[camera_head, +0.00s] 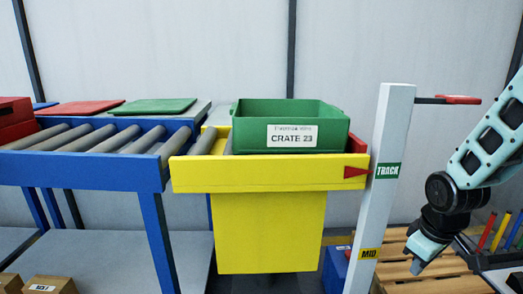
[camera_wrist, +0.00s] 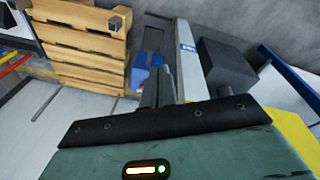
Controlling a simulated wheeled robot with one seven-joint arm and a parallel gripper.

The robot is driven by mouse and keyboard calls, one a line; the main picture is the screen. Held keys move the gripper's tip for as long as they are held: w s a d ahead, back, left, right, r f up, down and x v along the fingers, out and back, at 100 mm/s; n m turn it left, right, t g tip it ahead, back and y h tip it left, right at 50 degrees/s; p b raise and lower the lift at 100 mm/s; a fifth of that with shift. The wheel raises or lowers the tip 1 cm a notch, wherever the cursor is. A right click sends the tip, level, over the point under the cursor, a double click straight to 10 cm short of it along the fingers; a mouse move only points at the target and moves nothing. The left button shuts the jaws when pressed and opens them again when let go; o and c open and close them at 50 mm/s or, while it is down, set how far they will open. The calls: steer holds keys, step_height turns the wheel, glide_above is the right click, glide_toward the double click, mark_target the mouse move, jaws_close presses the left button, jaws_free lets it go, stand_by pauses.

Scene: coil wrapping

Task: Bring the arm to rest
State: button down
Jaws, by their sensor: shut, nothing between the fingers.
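My gripper (camera_head: 422,262) hangs at the lower right of the head view, pointing down, in front of the wooden pallets and to the right of the white post. It is shut and empty. My arm comes in from the right edge above it. In the wrist view the gripper's fingers (camera_wrist: 160,88) show at the middle, beyond its dark and green housing, with nothing between them.
A white post (camera_head: 383,180) stands left of my gripper, with a red-tipped bar near its top. A green crate (camera_head: 240,128) rests on a yellow conveyor section (camera_head: 260,180) beside a blue roller conveyor (camera_head: 90,170). Wooden pallets (camera_wrist: 78,45) are stacked nearby.

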steer(key=s+a+r+m+t, duration=0.1)
steer(key=s+a+r+m, duration=0.1)
steer(key=s+r+m, duration=0.5)
steer(key=s+a+r+n+g+y, duration=0.1)
steer(key=s+a+r+n+g, duration=0.15)
steer(key=s+a+n, duration=1.05)
steer(key=a+r+m+p, duration=0.2)
steer(key=r+p, duration=1.6)
steer(key=s+a+r+m+p, duration=0.1)
steer(key=a+r+m+p, duration=0.1)
steer(key=r+p, duration=1.6)
steer(key=shift+a+r+p, duration=0.2)
steer(key=shift+a+p, duration=0.3)
steer(key=shift+p, duration=0.3)
